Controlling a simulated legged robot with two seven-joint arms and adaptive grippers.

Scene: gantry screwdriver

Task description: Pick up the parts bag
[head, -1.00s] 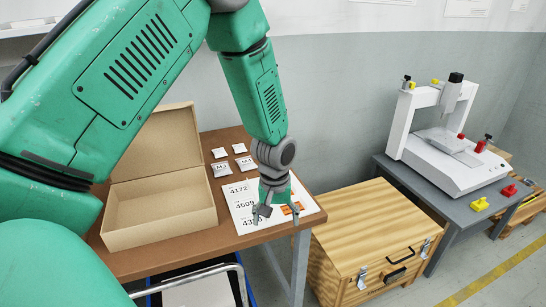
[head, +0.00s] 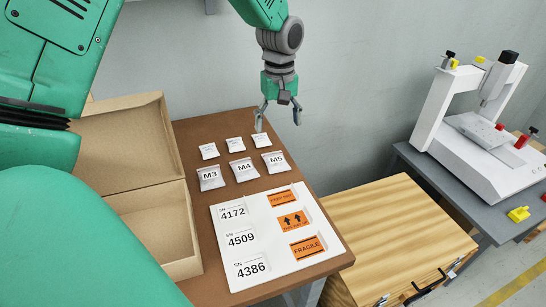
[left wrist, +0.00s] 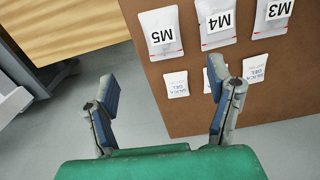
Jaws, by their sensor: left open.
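Three larger white parts bags lie in a row on the brown table, labelled M3 (head: 210,178), M4 (head: 243,170) and M5 (head: 275,161). In the left wrist view the M5 bag (left wrist: 161,32), M4 bag (left wrist: 214,24) and M3 bag (left wrist: 271,18) appear upside down at the top. My left gripper (head: 280,116) is open and empty, above the table's back right corner near the right small packet; it also shows in the left wrist view (left wrist: 160,85). My right gripper is not seen.
An open cardboard box (head: 155,225) stands on the table's left. A white label sheet (head: 248,275) with numbers and orange stickers lies in front of the bags. A wooden crate (head: 385,225) is to the right, then a grey bench with a white gantry machine (head: 462,165).

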